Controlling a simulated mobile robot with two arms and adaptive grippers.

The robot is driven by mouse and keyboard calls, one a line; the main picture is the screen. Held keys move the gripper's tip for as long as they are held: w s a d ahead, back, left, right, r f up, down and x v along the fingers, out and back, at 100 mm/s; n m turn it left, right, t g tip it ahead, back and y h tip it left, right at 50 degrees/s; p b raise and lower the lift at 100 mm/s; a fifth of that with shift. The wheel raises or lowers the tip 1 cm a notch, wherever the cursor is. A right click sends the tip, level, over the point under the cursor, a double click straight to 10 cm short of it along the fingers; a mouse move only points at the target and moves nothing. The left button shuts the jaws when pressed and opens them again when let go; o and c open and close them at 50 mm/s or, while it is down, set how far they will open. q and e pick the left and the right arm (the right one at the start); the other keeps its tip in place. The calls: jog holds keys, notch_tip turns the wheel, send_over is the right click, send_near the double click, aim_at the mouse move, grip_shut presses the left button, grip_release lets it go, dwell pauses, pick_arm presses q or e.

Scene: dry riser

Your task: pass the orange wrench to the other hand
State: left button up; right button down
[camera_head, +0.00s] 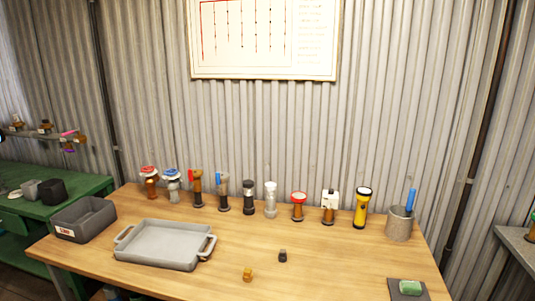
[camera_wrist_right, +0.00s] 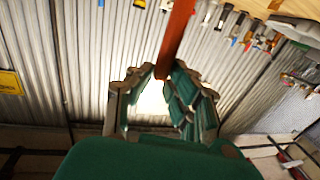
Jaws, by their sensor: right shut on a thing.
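In the right wrist view, the orange wrench (camera_wrist_right: 178,35) shows as a reddish-orange bar that runs from the top edge down between the fingers. My right gripper (camera_wrist_right: 158,74) is shut on its lower end. The wrench's other end lies outside the picture. Neither the wrench nor either gripper shows in the head view, and my left gripper is in no view.
The wooden table (camera_head: 340,272) holds a grey tray (camera_head: 160,245), a dark grey bin (camera_head: 84,219), a row of valves and fittings, a yellow flashlight (camera_head: 362,208) and a metal cup (camera_head: 399,225). Two small fittings lie near the front. A green bench (camera_head: 85,188) stands left.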

jog(key=s+a+f+y, duration=0.1)
jog(key=s+a+f, duration=0.3)
jog(key=s, duration=0.1)
jog(key=shift+s+a+n, duration=0.2)
jog(key=shift+s+n, duration=0.05)
jog(key=shift+n, duration=0.05)
jog(key=shift+f, duration=0.1)
